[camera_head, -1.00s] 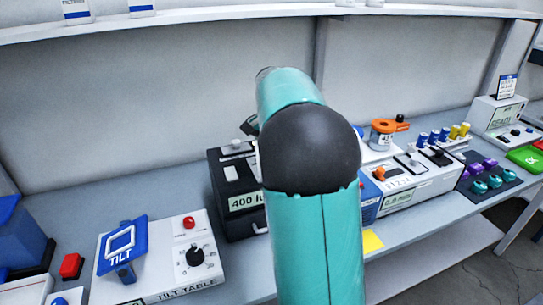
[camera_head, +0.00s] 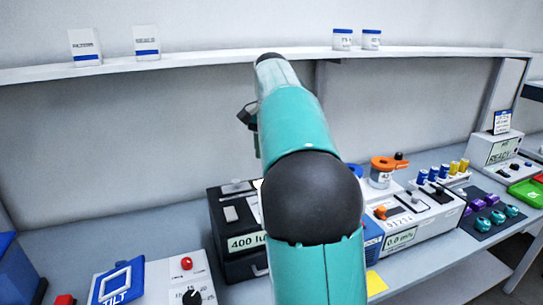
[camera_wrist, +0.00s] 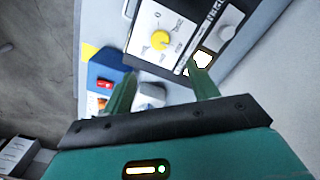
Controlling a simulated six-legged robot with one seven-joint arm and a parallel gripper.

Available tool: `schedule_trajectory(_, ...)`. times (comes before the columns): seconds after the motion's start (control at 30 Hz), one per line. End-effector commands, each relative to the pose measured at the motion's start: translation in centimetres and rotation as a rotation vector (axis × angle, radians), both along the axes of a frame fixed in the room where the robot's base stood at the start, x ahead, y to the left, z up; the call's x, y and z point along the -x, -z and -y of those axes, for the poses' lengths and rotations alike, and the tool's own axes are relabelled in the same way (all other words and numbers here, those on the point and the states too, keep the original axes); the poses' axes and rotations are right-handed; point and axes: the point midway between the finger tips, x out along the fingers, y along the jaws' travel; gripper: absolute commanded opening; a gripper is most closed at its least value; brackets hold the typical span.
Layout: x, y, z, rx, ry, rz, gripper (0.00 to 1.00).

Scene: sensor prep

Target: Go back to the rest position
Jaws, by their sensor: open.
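My arm rises through the middle of the head view in teal with a black joint, and its far end reaches up to about the height of the shelf. In the wrist view my gripper (camera_wrist: 160,90) shows two green fingers standing well apart. No object is seen held between them. Beyond the fingertips lie a panel with a yellow knob (camera_wrist: 160,40), a blue box with a red switch (camera_wrist: 106,85) and the bench surface. In the head view the gripper's fingers are hidden or too small to make out.
A wall shelf (camera_head: 210,66) holds small boxes and two jars. On the bench stand the tilt table (camera_head: 165,284), a black box labelled 400 (camera_head: 240,264), a white instrument (camera_head: 415,222), blue and yellow vials (camera_head: 440,172) and a green tray (camera_head: 527,192).

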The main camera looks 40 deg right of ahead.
Motion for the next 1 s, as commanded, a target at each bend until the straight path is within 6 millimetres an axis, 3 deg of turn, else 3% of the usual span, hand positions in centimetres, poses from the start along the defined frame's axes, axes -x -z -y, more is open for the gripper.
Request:
schedule_trajectory(0.33, 0.1, 0.0, -0.1, 0.000, -0.003, 0.002, 0.59)
schedule_trajectory(0.47, 0.8, -0.3, -1.3, -0.002, -0.046, 0.024, 0.59)
schedule_trajectory(0.77, 5.9, -0.4, -9.0, 0.021, -0.343, 0.158, 0.59)
schedule_trajectory(1.0, 11.3, 1.6, -15.5, 0.077, -0.615, 0.265, 0.59)
